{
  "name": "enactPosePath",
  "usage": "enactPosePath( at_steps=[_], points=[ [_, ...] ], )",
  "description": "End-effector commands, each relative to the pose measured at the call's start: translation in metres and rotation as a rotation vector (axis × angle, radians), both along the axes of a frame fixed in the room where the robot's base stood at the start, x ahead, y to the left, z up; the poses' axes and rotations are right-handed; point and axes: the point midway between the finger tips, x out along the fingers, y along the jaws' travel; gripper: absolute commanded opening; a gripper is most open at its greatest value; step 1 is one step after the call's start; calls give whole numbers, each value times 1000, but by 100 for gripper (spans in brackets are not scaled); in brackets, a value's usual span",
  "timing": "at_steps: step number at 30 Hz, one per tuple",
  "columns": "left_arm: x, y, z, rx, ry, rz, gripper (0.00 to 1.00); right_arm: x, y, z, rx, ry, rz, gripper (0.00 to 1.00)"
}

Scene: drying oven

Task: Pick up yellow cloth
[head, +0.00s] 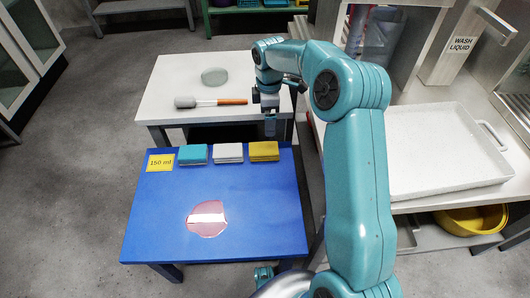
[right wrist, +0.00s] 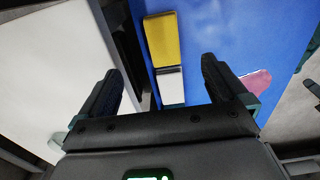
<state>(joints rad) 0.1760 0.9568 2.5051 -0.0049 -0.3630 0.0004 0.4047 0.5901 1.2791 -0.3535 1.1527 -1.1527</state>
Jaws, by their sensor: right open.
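The folded yellow cloth (head: 264,151) lies at the back right of the blue table (head: 150,225), at the right end of a row of cloths. It also shows in the right wrist view (right wrist: 161,40), beyond the fingertips and roughly between their lines. My right gripper (head: 270,128) hangs just behind the yellow cloth, near the gap between the blue and white tables. In the right wrist view its fingers (right wrist: 162,70) are apart with nothing held between them. My left gripper is not in view.
A white cloth (head: 228,153) and a teal cloth (head: 193,154) lie left of the yellow one, beside a "150 ml" card (head: 160,162). A pink patch (head: 207,217) lies in front. The white table (head: 160,105) behind holds a brush-like tool (head: 212,102) and a round disc (head: 215,76).

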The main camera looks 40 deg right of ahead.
Motion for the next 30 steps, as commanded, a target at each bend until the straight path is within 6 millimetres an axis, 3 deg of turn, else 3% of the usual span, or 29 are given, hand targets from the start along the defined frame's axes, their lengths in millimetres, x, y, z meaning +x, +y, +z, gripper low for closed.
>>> enactPosePath(
  at_steps=[1, 3, 9, 17, 25, 30],
  points=[
    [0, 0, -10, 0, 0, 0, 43, -2, 1, -19, 2, 6, 0, 99],
    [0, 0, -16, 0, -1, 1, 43, -3, 2, -36, 3, 5, 0, 99],
    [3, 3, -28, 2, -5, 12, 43, -4, 1, -75, 2, 2, -1, 99],
    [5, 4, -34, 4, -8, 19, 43, -4, 0, -94, 1, 2, -2, 99],
    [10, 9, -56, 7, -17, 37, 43, -2, 1, -136, 3, 2, -3, 99],
    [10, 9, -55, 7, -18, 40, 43, -1, 1, -139, 1, 0, -3, 99]
  ],
)
